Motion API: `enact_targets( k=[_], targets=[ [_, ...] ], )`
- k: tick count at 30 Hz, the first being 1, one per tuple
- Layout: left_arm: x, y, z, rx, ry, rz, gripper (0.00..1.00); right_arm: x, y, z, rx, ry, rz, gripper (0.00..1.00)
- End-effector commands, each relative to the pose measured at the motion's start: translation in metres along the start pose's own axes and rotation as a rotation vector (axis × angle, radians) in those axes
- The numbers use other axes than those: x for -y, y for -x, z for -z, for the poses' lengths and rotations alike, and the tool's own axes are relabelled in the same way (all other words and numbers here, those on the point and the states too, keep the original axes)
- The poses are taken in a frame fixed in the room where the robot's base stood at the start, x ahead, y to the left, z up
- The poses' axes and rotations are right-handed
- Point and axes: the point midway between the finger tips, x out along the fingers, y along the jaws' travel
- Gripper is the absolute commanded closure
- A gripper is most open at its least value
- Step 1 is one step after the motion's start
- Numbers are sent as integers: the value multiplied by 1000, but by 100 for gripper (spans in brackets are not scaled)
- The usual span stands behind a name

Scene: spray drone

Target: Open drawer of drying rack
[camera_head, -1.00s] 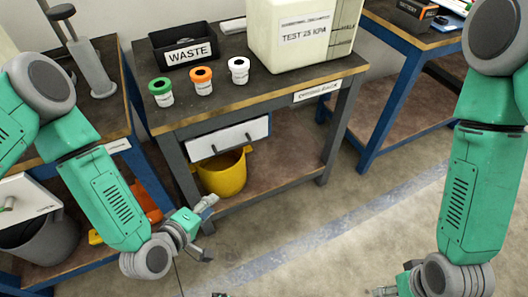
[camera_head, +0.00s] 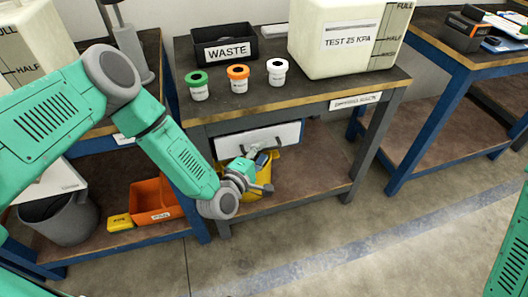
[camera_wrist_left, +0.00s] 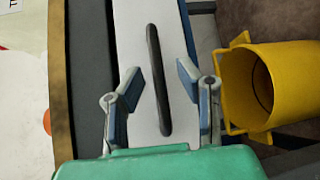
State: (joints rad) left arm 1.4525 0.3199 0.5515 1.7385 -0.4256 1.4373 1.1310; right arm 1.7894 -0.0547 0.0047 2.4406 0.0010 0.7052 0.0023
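The drying rack's white drawer front (camera_head: 285,136) sits under the dark table top in the head view. It also fills the middle of the left wrist view (camera_wrist_left: 135,50), with a long black handle (camera_wrist_left: 158,80) on it. My left gripper (camera_head: 262,172) is in front of the drawer; in the wrist view (camera_wrist_left: 157,85) its two fingers stand apart on either side of the handle. I cannot tell whether they touch it. The drawer looks closed. My right arm shows only in part at the right edge; its gripper is out of view.
A yellow bucket (camera_head: 258,187) stands on the shelf below the drawer, close to my left gripper; it also shows in the wrist view (camera_wrist_left: 262,85). A waste bin (camera_head: 225,48), several small jars and a large tank (camera_head: 345,40) stand on the table top.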

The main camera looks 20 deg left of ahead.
Motion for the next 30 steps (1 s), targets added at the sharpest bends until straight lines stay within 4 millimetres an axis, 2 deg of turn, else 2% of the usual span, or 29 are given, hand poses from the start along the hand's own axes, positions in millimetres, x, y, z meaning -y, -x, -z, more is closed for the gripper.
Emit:
enact_targets(
  k=[5,14,17,30],
  targets=[
    [0,-14,0,0,1,-1,69,0,-4,0,0,0,0,32],
    [0,-16,0,0,1,0,69,0,-4,0,0,0,0,32],
    [0,-16,0,0,0,0,100,0,-4,0,1,0,0,32],
    [3,-11,-5,1,0,6,100,0,-2,0,0,0,0,32]
  ],
)
